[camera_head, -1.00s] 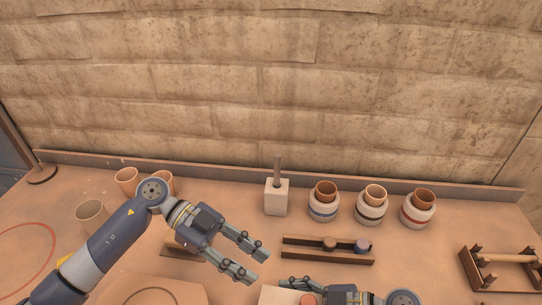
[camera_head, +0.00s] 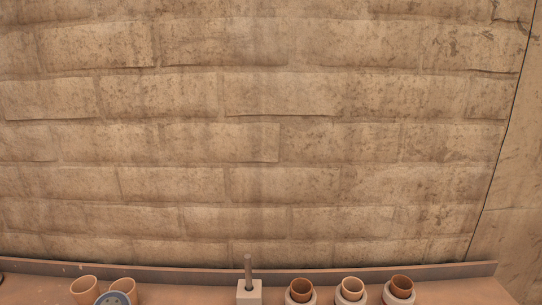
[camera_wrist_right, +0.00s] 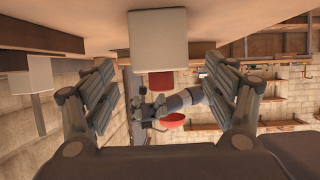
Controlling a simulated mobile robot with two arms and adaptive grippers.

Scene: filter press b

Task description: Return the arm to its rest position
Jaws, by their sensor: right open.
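My right gripper (camera_wrist_right: 163,98) is open in the right wrist view, one finger at each side. A pale block (camera_wrist_right: 158,38) with a red knob (camera_wrist_right: 160,82) shows between and beyond the fingers, which appear apart from it. This view looks upside down, with the tabletop along its upper part. A small blue-grey arm (camera_wrist_right: 182,102), which looks like my left one, shows behind the block; its fingers are too small to read. In the head view, only a round arm joint (camera_head: 110,299) shows at the bottom left, with no gripper in frame.
The stone wall (camera_head: 270,130) fills most of the head view. Along the table's back stand two clay cups (camera_head: 84,287), a pale block with an upright rod (camera_head: 248,292) and three jars with brown cups (camera_head: 300,289) in them. The table's front is out of frame.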

